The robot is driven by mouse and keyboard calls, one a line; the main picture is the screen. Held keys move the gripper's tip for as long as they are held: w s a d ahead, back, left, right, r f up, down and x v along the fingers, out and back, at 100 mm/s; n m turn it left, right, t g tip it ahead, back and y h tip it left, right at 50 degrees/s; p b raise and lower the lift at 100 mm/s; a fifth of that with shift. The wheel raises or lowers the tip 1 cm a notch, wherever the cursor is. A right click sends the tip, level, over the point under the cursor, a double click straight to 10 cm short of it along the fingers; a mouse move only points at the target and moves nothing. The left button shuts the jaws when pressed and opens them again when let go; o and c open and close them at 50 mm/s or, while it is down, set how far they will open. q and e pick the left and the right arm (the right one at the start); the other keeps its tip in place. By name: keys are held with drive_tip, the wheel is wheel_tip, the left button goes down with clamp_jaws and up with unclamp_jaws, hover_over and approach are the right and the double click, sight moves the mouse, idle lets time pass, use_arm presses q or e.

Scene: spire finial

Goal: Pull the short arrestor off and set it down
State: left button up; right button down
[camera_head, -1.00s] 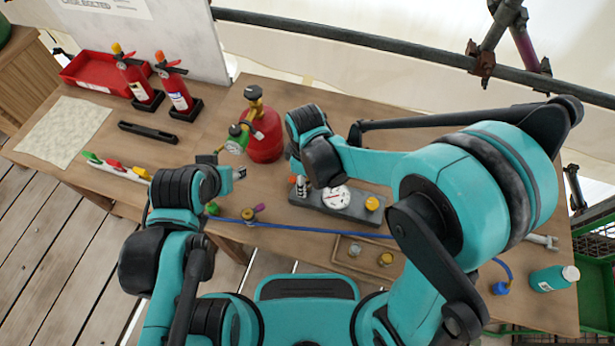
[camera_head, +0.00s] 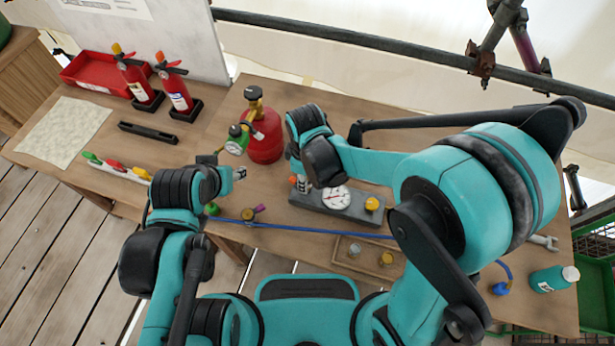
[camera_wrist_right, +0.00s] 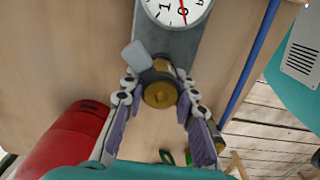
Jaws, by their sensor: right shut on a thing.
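In the right wrist view, my right gripper (camera_wrist_right: 157,103) is shut on a brass fitting (camera_wrist_right: 160,94), seen end-on and apparently the short arrestor. The fitting is at the end of the grey gauge block (camera_wrist_right: 180,42), with a grey lever (camera_wrist_right: 136,55) beside it. Whether it is still seated on the block cannot be told. In the head view, the block (camera_head: 352,206) carries a white dial and a yellow knob; my right wrist hides the fingertips. My left gripper (camera_head: 239,174) is above the table near the red cylinder; its opening is too small to judge.
A red cylinder (camera_head: 264,135) with a gauge stands left of my right wrist. A shallow wooden tray (camera_head: 340,258) with two small fittings lies at the front. A blue hose (camera_head: 290,229) crosses the table.

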use_arm(q)
drive_tip(key=shift+r+p, duration=2.15)
drive_tip(key=shift+r, duration=0.1)
use_arm(e)
drive_tip(key=shift+r, duration=2.9)
use_arm(q)
drive_tip(key=shift+f, duration=0.1)
